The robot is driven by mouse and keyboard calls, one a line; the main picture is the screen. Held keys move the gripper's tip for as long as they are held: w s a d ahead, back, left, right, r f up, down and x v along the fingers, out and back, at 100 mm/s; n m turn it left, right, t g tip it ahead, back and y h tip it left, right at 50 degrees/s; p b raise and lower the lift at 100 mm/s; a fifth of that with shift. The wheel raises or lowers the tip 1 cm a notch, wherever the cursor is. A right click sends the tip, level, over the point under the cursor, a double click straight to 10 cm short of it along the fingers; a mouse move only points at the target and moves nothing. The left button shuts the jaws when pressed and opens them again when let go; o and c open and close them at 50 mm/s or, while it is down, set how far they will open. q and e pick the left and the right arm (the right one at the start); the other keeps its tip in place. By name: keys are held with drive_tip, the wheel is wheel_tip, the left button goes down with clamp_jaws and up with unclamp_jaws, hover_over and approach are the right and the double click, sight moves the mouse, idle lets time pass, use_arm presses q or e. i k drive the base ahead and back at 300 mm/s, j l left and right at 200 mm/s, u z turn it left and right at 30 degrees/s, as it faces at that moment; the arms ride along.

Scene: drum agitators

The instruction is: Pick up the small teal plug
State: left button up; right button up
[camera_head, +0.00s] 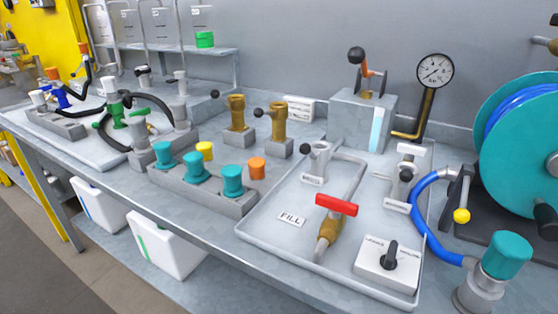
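Several teal caps or plugs are in view. Three stand upright in a row on a grey block (205,199): a left one (163,154), a middle one (195,166) and a right one (232,181). The left one looks smallest, though it is also farther away. A larger teal cap (507,254) sits on a metal fitting at the lower right. I cannot tell for sure which one is the small teal plug. Neither of my grippers is in view.
A yellow plug (205,150) and an orange plug (257,168) stand behind the row. A tray (268,246) with a red-handled valve (336,205) lies to the right. A blue hose (427,227) and teal reel (520,150) are at the far right. Brass valves (278,121) stand behind.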

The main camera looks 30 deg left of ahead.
sight(231, 174)
drive_tip(key=u, duration=1.25)
